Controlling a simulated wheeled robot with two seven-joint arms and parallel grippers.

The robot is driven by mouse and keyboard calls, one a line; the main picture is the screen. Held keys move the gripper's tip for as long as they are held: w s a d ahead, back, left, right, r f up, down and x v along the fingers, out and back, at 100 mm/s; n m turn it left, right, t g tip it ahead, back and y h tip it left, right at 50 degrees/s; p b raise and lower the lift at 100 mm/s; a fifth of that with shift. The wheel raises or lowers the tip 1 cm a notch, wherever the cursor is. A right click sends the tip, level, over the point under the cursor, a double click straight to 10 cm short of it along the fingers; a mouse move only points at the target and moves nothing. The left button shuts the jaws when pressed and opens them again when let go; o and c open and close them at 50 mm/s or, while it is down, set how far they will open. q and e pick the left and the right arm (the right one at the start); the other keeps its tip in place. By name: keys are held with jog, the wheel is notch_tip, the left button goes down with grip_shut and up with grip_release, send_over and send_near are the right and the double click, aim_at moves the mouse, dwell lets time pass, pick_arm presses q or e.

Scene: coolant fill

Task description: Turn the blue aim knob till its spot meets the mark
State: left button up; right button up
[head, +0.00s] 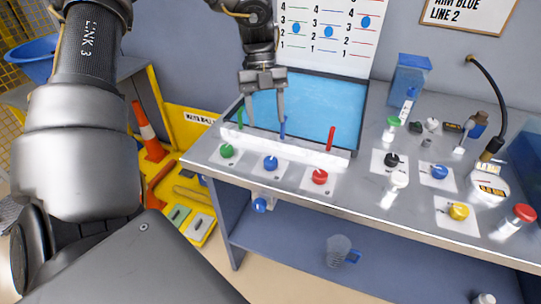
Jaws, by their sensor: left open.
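Several blue knobs show. One blue knob (270,163) sits on a white plate between a green knob (228,151) and a red knob (319,177). Another blue knob (439,172) is on a plate further right, and a blue ball-shaped knob (260,204) hangs below the bench's front edge. My left gripper (266,122) points down, open, above the trough behind the green and blue knobs. A blue stick (282,128) stands close to its right finger. My right gripper is out of view.
A white chart (328,55) with blue dots stands behind a blue panel (335,98). A sign (468,12) reads "AIM BLUE LINE 2". Other knobs, a blue container (409,75) and a lamp arm crowd the bench's right. A jug (340,250) stands on the lower shelf.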

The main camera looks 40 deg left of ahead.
aim_at(270, 160)
pick_arm(q)
jog(key=x, duration=0.9)
jog(key=shift+s+d+f+p, duration=0.15)
jog(key=shift+s+f+p, duration=0.1)
jog(key=shift+f+p, duration=0.1)
jog(key=shift+d+f, duration=0.2)
jog(key=shift+f, duration=0.3)
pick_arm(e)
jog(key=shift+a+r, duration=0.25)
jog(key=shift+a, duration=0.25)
pick_arm(q)
jog(key=shift+s, duration=0.1)
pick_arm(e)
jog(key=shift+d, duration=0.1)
